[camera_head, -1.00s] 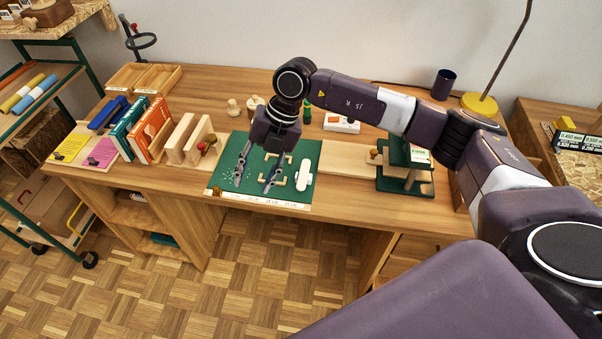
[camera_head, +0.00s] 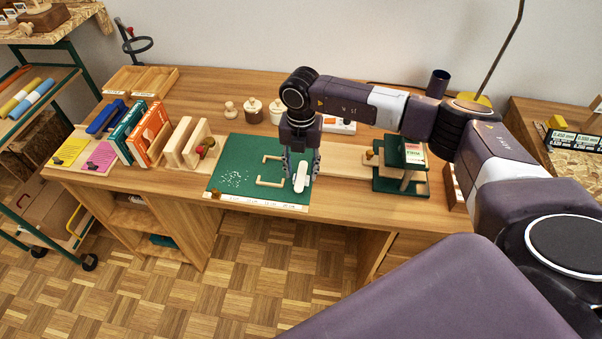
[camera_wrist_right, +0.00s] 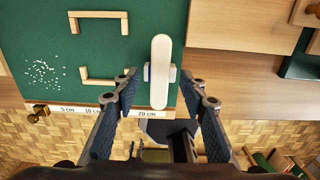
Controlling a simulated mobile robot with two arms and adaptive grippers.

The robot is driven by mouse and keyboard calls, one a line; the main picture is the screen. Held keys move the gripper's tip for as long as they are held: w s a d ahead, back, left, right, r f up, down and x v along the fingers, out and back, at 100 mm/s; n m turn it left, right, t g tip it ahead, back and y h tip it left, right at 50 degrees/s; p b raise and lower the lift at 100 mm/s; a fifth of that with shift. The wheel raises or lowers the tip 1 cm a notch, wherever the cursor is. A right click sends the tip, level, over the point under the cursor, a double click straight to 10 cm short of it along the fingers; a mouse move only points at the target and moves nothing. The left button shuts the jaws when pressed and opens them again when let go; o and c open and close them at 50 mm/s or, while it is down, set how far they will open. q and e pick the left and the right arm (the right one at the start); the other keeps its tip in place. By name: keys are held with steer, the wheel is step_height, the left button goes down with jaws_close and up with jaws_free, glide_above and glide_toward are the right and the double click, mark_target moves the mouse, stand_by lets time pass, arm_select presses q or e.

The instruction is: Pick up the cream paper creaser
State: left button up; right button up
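The cream paper creaser (camera_head: 301,177) is a long, rounded bar near the right edge of the green mat (camera_head: 228,191). In the right wrist view the creaser (camera_wrist_right: 160,72) lies upright in the picture, with small grey parts at both sides of its middle. My right gripper (camera_head: 302,170) points down over it. In the wrist view my right gripper's (camera_wrist_right: 159,86) fingers are spread wide, one on each side of the creaser's near end, and appear apart from it. My left gripper is not in view.
Two wooden bracket-shaped pieces (camera_wrist_right: 98,14) lie on the mat left of the creaser, beside white specks (camera_wrist_right: 44,74). A green stand (camera_head: 402,172) is to the right. Books (camera_head: 147,130) and wooden blocks (camera_head: 187,143) stand left. The mat's ruler strip (camera_head: 260,204) runs along the desk's front.

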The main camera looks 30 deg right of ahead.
steer(key=shift+f, duration=0.1)
steer(key=shift+c, duration=0.2)
steer(key=c, duration=1)
jaws_close()
